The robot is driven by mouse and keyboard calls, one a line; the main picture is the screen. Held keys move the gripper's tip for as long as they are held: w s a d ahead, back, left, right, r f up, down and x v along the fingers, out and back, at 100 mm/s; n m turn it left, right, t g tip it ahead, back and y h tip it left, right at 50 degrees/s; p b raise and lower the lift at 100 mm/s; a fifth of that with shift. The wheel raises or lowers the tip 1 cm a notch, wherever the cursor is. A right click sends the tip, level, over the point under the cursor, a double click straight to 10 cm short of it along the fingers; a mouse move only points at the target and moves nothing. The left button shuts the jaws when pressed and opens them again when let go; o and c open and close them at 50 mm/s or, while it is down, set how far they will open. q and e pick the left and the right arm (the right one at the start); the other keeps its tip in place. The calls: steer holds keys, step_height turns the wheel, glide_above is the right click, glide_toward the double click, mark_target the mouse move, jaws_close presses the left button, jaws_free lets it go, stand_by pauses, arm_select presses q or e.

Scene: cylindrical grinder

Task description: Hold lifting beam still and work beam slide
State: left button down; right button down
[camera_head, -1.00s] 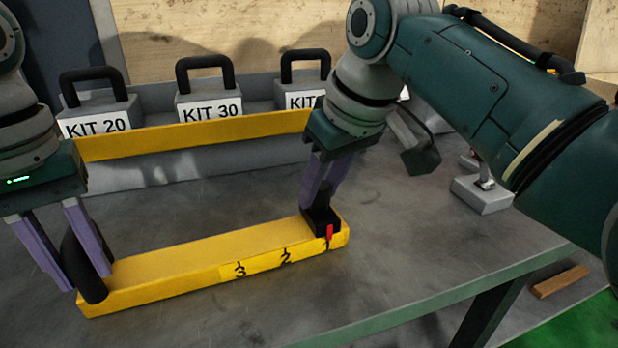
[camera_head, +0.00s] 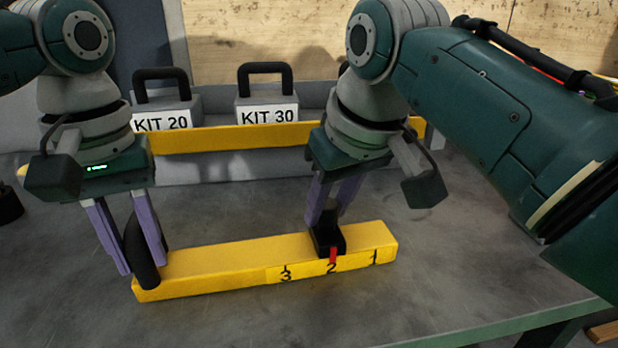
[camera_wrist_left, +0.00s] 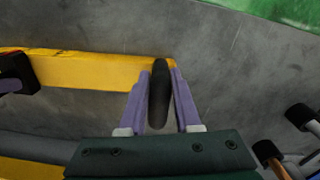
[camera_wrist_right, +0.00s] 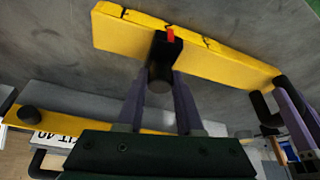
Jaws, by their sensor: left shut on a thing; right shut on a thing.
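The yellow lifting beam (camera_head: 220,262) lies on the grey table, with marks 3, 2 and 1 on its front face. A black handle (camera_head: 140,258) stands at its left end. My left gripper (camera_head: 143,268) is shut on this handle, which also shows between the fingers in the left wrist view (camera_wrist_left: 158,95). The black slide (camera_head: 328,238) with a red pointer (camera_head: 333,257) sits on the beam, the pointer at mark 2. My right gripper (camera_head: 328,222) is shut on the slide's black knob, seen in the right wrist view (camera_wrist_right: 160,77).
Behind the beam, a grey rack with a yellow rail (camera_head: 230,138) holds blocks labelled KIT 20 (camera_head: 165,118) and KIT 30 (camera_head: 266,112). The table front of the beam (camera_head: 260,318) is clear. The green table edge (camera_head: 500,325) is at lower right.

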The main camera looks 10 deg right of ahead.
steer(key=c, duration=0.5)
jaws_free()
steer(key=shift+c, duration=0.2)
steer(key=shift+r, duration=0.1)
steer(key=v, duration=1.1)
steer(key=shift+s+r, duration=0.25)
steer(key=shift+r, duration=0.1)
arm_select(q)
steer(key=c, duration=0.5)
jaws_free()
steer(key=shift+r, duration=0.1)
step_height(320, 180, up, 12)
steer(key=shift+f, duration=0.1)
